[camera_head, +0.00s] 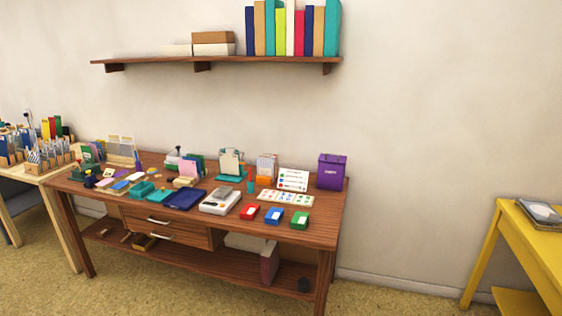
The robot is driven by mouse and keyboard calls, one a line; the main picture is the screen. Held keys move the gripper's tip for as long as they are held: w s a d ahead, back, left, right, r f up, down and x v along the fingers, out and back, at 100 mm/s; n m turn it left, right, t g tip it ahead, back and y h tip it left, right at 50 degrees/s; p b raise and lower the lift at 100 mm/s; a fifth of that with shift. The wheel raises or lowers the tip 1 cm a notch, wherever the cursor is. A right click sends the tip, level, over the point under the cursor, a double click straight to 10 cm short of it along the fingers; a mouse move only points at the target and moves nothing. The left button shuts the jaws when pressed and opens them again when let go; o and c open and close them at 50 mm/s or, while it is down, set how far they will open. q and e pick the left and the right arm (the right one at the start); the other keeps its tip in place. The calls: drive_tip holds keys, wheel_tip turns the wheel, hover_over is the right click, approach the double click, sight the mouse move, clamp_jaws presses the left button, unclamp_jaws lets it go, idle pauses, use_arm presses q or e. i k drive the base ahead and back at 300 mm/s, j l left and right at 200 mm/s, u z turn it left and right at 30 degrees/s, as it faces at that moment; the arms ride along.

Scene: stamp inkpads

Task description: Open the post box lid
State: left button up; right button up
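A purple box (332,172) with small light lettering on its front stands upright at the back right corner of the brown wooden desk (320,222). It looks like the post box. Its top looks closed, though the lid is too small to make out clearly. Neither of my grippers shows in the head view.
Red (249,212), blue (273,216) and green (299,220) inkpads lie near the desk's front right. A white device (220,201), a stamp sheet (286,198) and a sign card (293,179) stand left of the box. A shelf (220,61) hangs above. A yellow table (515,225) stands right.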

sight(334, 158)
drive_tip(key=i+j+u, duration=0.25)
drive_tip(key=u, duration=0.25)
drive_tip(key=i+u, duration=0.45)
drive_tip(key=i+l+u, duration=0.1)
drive_tip(key=i+u, duration=0.4)
drive_tip(key=i+l+u, duration=0.2)
drive_tip(key=u, duration=0.25)
drive_tip(key=i+j+z, duration=0.15)
drive_tip(key=i+z, duration=0.25)
drive_tip(key=i+j+z, duration=0.4)
drive_tip(key=i+l, duration=0.05)
drive_tip(key=l, duration=0.05)
